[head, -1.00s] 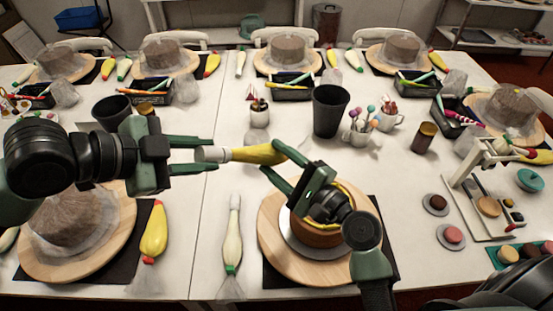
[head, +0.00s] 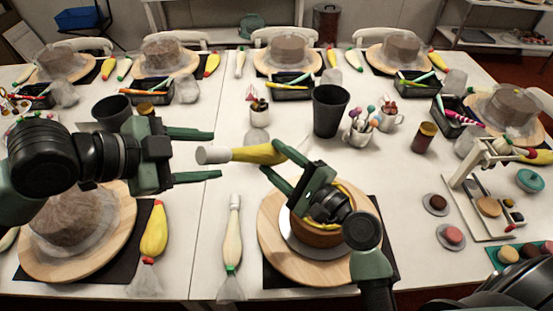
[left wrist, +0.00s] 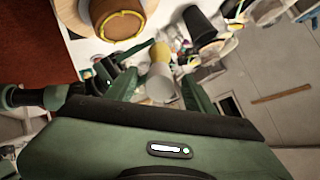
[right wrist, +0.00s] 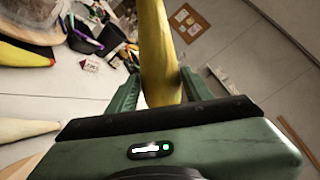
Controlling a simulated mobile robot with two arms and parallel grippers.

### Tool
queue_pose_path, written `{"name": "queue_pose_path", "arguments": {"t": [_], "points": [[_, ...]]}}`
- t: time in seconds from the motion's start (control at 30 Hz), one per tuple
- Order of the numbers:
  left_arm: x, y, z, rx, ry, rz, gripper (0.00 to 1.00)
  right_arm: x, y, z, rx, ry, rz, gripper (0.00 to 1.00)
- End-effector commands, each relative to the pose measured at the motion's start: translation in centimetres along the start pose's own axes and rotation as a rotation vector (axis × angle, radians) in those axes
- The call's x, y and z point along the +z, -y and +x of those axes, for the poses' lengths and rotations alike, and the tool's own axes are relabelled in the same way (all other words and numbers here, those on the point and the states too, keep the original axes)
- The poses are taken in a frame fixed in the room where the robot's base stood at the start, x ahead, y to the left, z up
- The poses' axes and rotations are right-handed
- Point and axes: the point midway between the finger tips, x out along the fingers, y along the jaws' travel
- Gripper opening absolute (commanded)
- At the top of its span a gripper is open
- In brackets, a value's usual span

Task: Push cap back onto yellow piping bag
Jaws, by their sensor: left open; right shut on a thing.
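The yellow piping bag (head: 258,154) is held level above the table, its narrow end pointing left. My right gripper (head: 284,165) is shut around its right part; the bag also rises between the fingers in the right wrist view (right wrist: 157,50). A whitish cap (head: 205,155) sits at the bag's left end, in line with it and seemingly touching it. My left gripper (head: 215,155) is open, with one finger on each side of the cap and visible gaps to both. In the left wrist view the cap (left wrist: 160,87) lies between the spread fingers, with yellow behind it.
Below my right gripper is a cake on a wooden turntable (head: 275,255). A pale piping bag (head: 233,235) and another yellow piping bag (head: 153,230) lie on the table. A black cup (head: 329,110) and a jar of cake pops (head: 360,128) stand behind.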

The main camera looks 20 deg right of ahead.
Motion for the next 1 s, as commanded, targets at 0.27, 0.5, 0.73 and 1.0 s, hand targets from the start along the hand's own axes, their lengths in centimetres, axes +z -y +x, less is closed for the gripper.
{"name": "queue_pose_path", "arguments": {"t": [0.27,0.5,0.73,1.0], "points": [[0.1,0.1,-2.2,-0.003,0.003,0.000,0.53,0.0,0.1,0.0,-0.002,0.001,0.000,0.31],[0.2,0.1,-7.4,-0.004,0.005,-0.001,0.53,0.0,0.1,0.0,-0.002,0.001,0.000,0.31],[0.2,0.1,-11.0,-0.002,0.004,-0.002,0.53,0.0,0.1,0.0,-0.002,0.001,0.000,0.31],[0.0,0.0,-12.0,0.001,0.000,0.000,0.53,0.0,0.1,0.0,-0.002,0.001,0.000,0.31]]}}
